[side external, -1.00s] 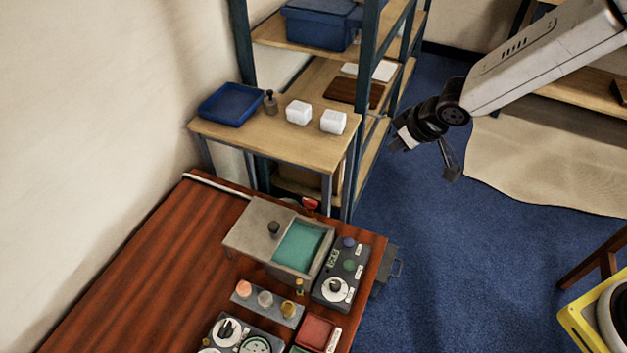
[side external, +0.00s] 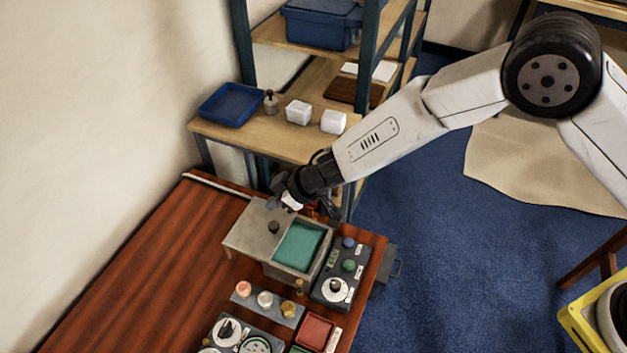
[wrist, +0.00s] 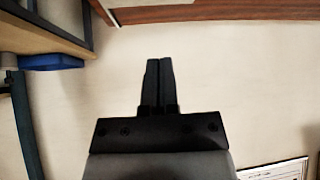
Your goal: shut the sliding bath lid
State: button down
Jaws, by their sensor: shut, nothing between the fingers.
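The bath (side external: 293,272) is a grey box on the red-brown bench, with green-teal liquid (side external: 300,246) showing in its open right part. Its grey sliding lid (side external: 250,236) lies to the left of the opening and carries a dark round knob (side external: 274,227). The opening is uncovered. My gripper (side external: 279,187) is over the back edge of the bath area, beyond the knob and apart from it as far as I can tell. In the wrist view my fingers (wrist: 160,64) are together and empty, pointing at the bare wall. The lid is not in the wrist view.
A dark control box (side external: 340,285) stands right of the bath. A block with several capped jars (side external: 266,300) is in front. Behind is a side table (side external: 250,136) with a blue tray (side external: 230,104) and white tubs. The bench's left part is clear.

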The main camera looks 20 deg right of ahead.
send_over(253, 227)
jog(key=shift+s+f, duration=0.1)
jog(key=shift+f, duration=3.6)
jog(key=shift+s+d+f, duration=0.15)
jog(key=shift+s+d, duration=0.4)
jog(key=shift+d, duration=0.25)
jog(key=shift+s+d+f, duration=0.15)
jog(key=shift+s+d, duration=0.4)
jog(key=shift+d, duration=0.2)
jog(key=s+d, duration=0.7)
jog(key=shift+s+d, duration=0.4)
jog(key=shift+f, duration=0.15)
